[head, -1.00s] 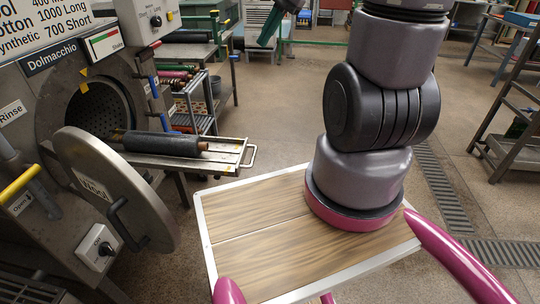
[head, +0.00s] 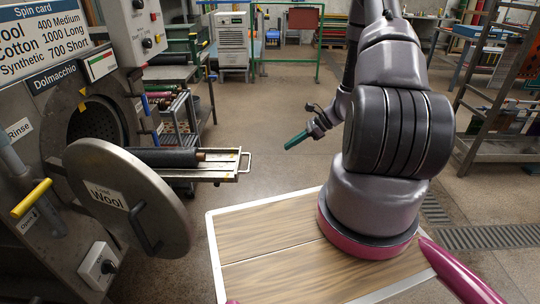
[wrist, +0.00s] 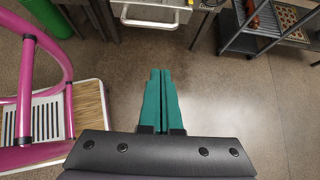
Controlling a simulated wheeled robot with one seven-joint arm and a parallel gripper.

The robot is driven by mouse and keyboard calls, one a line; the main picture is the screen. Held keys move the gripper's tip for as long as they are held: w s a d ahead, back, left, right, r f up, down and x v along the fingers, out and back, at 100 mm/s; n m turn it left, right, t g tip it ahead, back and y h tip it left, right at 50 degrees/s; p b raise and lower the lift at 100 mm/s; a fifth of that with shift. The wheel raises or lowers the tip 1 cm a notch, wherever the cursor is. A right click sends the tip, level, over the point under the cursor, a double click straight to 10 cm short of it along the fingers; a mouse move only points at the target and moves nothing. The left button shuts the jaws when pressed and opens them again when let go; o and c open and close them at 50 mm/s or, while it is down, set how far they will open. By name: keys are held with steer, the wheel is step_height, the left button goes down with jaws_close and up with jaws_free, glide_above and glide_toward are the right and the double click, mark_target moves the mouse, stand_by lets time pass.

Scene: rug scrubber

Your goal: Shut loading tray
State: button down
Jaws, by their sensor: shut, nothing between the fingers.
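The loading tray (head: 222,174) is a flat metal tray sticking out of the round opening of the machine (head: 95,125), with a loop handle (head: 246,162) at its outer end. A dark roll (head: 165,158) lies on it. In the wrist view the tray's end (wrist: 150,6) and handle (wrist: 150,21) are at the top edge. My gripper (head: 289,146) has green fingers, shut and empty, to the right of the handle in the head view. In the wrist view my gripper (wrist: 160,73) points towards the handle, apart from it. The door partly hides the tray's inner end.
The round door (head: 125,190), labelled Wool, stands open in front of the tray. A shelf cart (head: 180,115) stands behind the tray, and also shows in the wrist view (wrist: 262,30). The floor between the tray and my gripper is clear.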

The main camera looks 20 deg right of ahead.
steer(key=w+a+f, duration=0.3)
steer(key=a+f, duration=0.2)
steer(key=a, duration=0.6)
steer(key=shift+w+f, duration=0.2)
steer(key=shift+f, duration=0.05)
